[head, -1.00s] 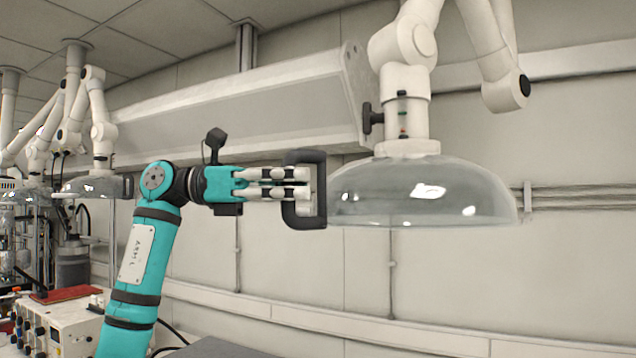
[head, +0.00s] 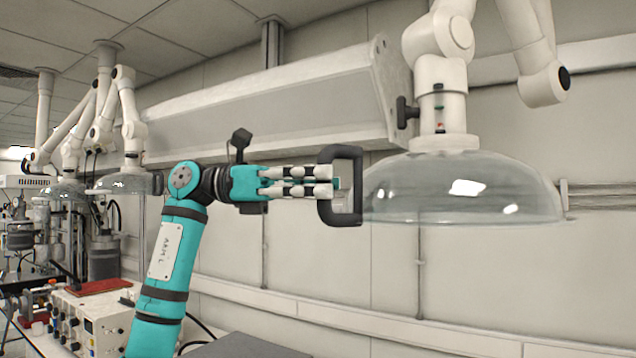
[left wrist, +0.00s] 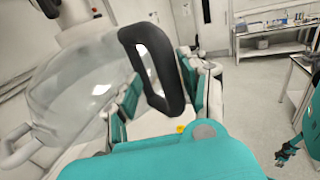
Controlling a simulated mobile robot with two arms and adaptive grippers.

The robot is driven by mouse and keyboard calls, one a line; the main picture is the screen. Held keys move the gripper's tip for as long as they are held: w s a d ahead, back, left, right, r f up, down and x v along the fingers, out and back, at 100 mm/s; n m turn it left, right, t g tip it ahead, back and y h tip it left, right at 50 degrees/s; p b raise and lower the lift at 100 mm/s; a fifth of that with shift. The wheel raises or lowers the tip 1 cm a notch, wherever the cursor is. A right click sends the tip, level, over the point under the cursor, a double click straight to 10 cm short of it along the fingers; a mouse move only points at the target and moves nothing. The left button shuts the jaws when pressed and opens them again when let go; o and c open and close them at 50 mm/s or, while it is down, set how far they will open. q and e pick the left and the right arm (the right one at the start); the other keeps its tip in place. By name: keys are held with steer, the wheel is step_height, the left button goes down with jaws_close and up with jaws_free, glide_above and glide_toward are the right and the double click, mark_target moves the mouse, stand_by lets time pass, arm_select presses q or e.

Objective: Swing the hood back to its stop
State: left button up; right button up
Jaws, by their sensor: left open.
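The hood (head: 462,190) is a clear, shallow dome hanging from a white jointed arm (head: 440,95) at the right of the head view. A black loop handle (head: 325,212) stands at its left rim. My left gripper (head: 334,182) comes from the left, level with the handle, its fingertips reaching into the loop. Its fingers are open. In the left wrist view, the hood (left wrist: 75,90) is at the left and the handle (left wrist: 172,80) lies between the finger pads. I cannot tell whether they touch. A teal and dark part at the right edge (left wrist: 287,152) looks like my right gripper; its jaws are unclear.
A long pale housing (head: 270,110) runs along the wall behind my left arm. Similar white arms with hoods (head: 122,183) hang at the far left. A bench instrument with knobs (head: 90,322) stands at the lower left.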

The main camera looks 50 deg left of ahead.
arm_select(q)
steer(key=shift+d, duration=0.1)
steer(key=v, duration=1.2)
steer(key=shift+a, duration=0.25)
